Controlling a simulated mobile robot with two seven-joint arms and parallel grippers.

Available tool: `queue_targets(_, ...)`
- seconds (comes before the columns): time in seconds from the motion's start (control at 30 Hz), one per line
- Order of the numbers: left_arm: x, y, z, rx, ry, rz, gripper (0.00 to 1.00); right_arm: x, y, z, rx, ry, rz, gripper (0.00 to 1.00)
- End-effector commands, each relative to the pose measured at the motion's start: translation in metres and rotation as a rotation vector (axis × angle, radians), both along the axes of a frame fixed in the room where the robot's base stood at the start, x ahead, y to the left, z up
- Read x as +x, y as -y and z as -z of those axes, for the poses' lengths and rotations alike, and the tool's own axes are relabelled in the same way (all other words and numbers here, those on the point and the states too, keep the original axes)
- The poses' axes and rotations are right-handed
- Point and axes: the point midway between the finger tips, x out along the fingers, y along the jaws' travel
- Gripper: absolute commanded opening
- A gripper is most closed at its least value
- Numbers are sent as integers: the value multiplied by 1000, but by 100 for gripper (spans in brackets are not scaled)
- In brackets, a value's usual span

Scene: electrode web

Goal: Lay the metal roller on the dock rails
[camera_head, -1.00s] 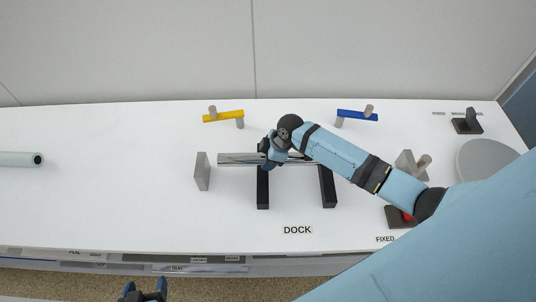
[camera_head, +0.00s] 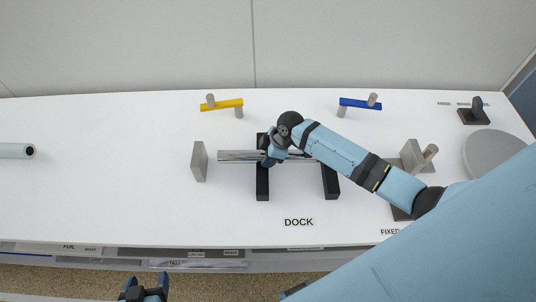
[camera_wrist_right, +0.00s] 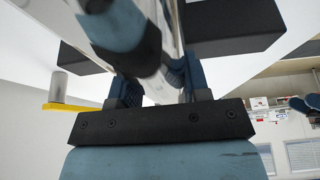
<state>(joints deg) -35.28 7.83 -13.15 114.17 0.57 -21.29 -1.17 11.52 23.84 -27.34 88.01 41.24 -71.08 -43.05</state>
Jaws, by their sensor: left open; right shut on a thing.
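The shiny metal roller (camera_head: 238,156) lies level, left to right, across the two black dock rails (camera_head: 262,184) in the head view. Whether it touches them or hangs just above, I cannot tell. My right gripper (camera_head: 268,160) is shut on the roller near the left rail; the arm hides part of the roller's right half. In the right wrist view, the fingers (camera_wrist_right: 160,88) close around the roller (camera_wrist_right: 168,25), and black rail blocks (camera_wrist_right: 225,27) show on both sides. My left gripper (camera_head: 145,291) is open and empty at the bottom edge, off the table.
A grey upright plate (camera_head: 199,161) stands just left of the roller's end. A yellow bar (camera_head: 222,104) and blue bar (camera_head: 360,103) stand behind. Grey brackets (camera_head: 412,156) and a round grey disc (camera_head: 492,153) are on the right. The table's left-middle is clear.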

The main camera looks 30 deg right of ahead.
Motion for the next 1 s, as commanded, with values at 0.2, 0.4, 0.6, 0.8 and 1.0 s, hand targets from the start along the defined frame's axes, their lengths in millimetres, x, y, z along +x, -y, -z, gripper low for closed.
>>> queue_targets(0.2, 0, -2, 3, 2, -1, -2, 73, 0, 0, 4, 0, 2, -1, 1)
queue_targets(0.4, -1, -2, 6, 3, -3, -2, 73, 0, 0, 8, 0, 2, -1, 1)
queue_targets(0.6, -1, -1, 8, 2, -5, -2, 73, 0, 0, 11, 0, 0, -1, 55)
queue_targets(0.8, -2, 0, 8, 1, -6, 0, 73, -2, -1, 13, 0, -5, -2, 100)
queue_targets(1.0, -2, 0, 8, 0, -6, 0, 73, -5, -3, 15, 2, -10, -4, 100)
